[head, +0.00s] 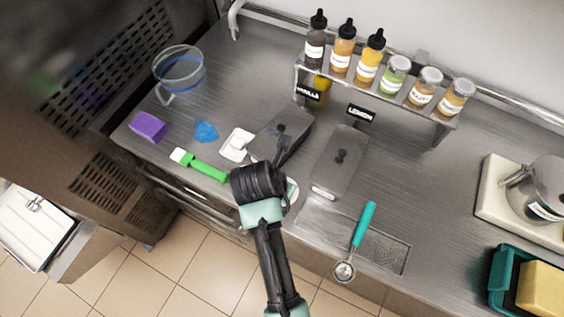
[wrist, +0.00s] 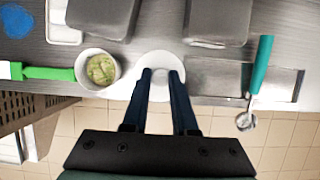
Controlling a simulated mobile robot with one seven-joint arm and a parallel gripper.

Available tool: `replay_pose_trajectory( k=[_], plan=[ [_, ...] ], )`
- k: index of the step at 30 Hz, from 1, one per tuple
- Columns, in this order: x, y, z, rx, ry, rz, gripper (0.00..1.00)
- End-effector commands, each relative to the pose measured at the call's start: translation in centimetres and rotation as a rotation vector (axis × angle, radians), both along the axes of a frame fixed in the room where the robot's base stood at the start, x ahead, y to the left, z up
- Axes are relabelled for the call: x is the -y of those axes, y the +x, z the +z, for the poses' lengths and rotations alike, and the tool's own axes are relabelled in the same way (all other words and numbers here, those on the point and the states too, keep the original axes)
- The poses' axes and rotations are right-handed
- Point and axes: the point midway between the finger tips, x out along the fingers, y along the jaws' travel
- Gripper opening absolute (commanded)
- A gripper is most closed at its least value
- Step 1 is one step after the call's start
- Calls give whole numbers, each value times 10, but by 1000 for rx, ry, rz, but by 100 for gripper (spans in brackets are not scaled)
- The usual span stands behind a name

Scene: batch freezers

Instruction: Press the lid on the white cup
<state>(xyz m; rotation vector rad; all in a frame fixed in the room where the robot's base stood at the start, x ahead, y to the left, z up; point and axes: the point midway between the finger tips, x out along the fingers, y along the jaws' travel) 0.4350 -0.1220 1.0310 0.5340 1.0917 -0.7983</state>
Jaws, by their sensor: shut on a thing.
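The white cup (wrist: 84,68) stands uncovered in the wrist view, left of my gripper, with a pale green filling inside. A round white lid (wrist: 160,60) lies between the fingertips of my gripper (wrist: 161,74), which is shut on it. The lid is to the right of the cup and apart from it in this view; its height above the counter is hard to tell. In the head view my arm hides the cup and fingertips, and only a white edge of what looks like the lid (head: 292,191) shows.
Two lidded metal pans (head: 338,165) stand behind. A green-handled brush (head: 203,166) and a white dish (head: 237,145) are to the left. A teal-handled scoop (head: 363,226) lies right on a recessed panel (head: 392,257). The counter's front edge is close by.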

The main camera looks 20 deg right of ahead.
Motion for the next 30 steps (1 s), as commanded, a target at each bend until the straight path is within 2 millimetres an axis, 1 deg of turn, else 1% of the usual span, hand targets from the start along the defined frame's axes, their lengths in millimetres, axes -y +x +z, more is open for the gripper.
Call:
replay_pose_trajectory(
  k=[1,3,8,13,17,20,23,27,30],
  plan=[
    [1,1,6,2,-2,-2,0],
    [3,1,10,0,-2,-13,0],
    [15,7,15,-1,-2,-75,0],
    [25,22,21,1,-2,-174,0],
    [24,36,28,0,0,-248,0],
    [19,48,33,1,1,-303,0],
    [8,59,38,-1,1,-355,0],
    [-14,73,42,-3,1,-422,0],
    [-32,79,44,-3,1,-461,0]
  ],
)
